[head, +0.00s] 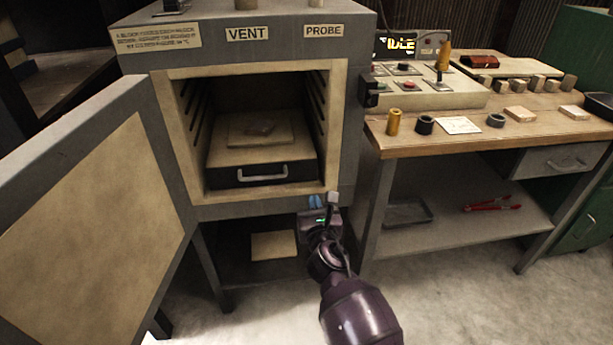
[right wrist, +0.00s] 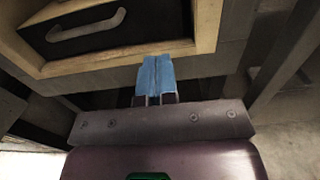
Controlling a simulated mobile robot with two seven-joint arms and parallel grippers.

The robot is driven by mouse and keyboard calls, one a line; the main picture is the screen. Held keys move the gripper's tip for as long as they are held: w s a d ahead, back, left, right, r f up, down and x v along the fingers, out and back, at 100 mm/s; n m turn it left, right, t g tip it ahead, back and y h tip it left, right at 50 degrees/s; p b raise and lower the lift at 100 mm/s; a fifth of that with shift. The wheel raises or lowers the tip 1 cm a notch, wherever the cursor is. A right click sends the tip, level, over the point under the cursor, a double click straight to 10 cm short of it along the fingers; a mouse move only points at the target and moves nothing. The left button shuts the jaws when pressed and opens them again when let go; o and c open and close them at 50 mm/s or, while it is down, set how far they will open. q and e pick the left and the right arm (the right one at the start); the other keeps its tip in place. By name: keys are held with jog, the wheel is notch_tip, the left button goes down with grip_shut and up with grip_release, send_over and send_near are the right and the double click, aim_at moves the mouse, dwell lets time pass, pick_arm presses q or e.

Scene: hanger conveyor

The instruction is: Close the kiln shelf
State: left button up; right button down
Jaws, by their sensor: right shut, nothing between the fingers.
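The kiln (head: 263,70) stands open, its door (head: 95,215) swung out to the left. Inside, the kiln shelf (head: 222,159) sits low in the chamber, with a dark front and a pale handle (head: 262,176). The shelf front is a little behind the chamber's front frame. A flat slab with a small brown piece lies on the shelf. The shelf's handle also shows in the right wrist view (right wrist: 88,27). My right gripper (head: 316,202) is shut and empty, below the chamber's lower right edge and apart from the handle. Its blue fingertips (right wrist: 156,72) are pressed together. My left gripper is not in view.
A wooden workbench (head: 470,131) stands right of the kiln, with a control panel (head: 425,88) and small items on it. A pale board (head: 274,245) lies under the kiln. The open door blocks the left side. The floor in front is clear.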

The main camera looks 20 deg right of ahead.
aim_at(306, 170)
jog(key=b+x, duration=0.1)
jog(key=x, duration=0.8)
jog(key=shift+w+d+f+b, duration=0.1)
jog(key=shift+w+f+b, duration=0.15)
jog(key=shift+w+b, duration=0.15)
jog(key=shift+w+d, duration=0.15)
jog(key=shift+w, duration=0.4)
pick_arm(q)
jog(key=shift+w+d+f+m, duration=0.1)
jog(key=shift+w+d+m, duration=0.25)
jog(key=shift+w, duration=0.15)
pick_arm(e)
jog(key=shift+w+r, duration=0.15)
jog(key=shift+w, duration=0.05)
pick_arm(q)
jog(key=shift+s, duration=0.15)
